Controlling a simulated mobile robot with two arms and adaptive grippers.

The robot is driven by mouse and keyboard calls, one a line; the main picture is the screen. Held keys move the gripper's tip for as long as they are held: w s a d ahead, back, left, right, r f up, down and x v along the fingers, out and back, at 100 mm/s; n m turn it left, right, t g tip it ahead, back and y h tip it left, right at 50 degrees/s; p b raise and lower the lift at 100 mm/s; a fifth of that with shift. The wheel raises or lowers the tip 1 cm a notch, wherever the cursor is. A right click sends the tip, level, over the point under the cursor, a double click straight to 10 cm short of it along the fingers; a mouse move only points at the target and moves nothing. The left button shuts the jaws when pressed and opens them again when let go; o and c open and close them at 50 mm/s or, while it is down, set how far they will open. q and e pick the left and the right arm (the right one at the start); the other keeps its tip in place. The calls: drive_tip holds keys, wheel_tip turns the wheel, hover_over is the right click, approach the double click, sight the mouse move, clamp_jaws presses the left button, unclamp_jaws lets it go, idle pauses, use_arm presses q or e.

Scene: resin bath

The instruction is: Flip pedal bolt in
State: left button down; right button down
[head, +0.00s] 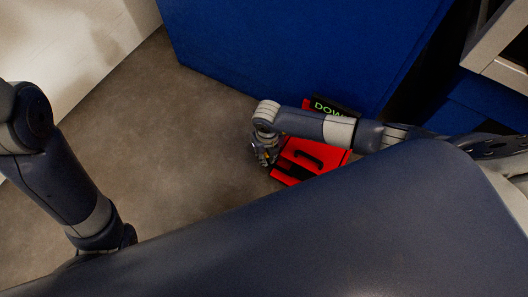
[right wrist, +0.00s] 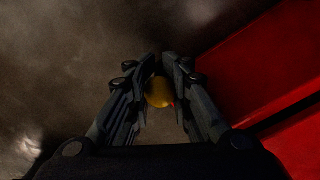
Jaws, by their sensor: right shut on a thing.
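The red pedal unit (head: 296,168) sits on the floor against the blue cabinet, with a black handle-like bar on top and a dark panel behind it with green lettering starting "DOW". My right gripper (head: 266,155) is at the left side of the pedal unit, pointing down. In the right wrist view, its fingers (right wrist: 164,68) are shut around a small yellow knob (right wrist: 159,92), which I take as the end of the bolt. The red pedal unit (right wrist: 262,62) lies just right of the fingers there. The bolt's shaft is hidden. My left gripper is out of view.
The blue cabinet (head: 290,45) stands right behind the pedal unit. A grey-framed unit (head: 497,50) is at the upper right. A pale wall (head: 70,40) is at the upper left. The brown-grey floor (head: 180,140) left of the pedal is clear.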

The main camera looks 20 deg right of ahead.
drive_tip(key=shift+s+d+f, duration=0.1)
drive_tip(key=shift+s+d, duration=0.05)
drive_tip(key=shift+s, duration=0.05)
drive_tip(key=c, duration=1.4)
unclamp_jaws()
drive_tip(key=shift+s, duration=0.1)
drive_tip(key=shift+o, duration=0.2)
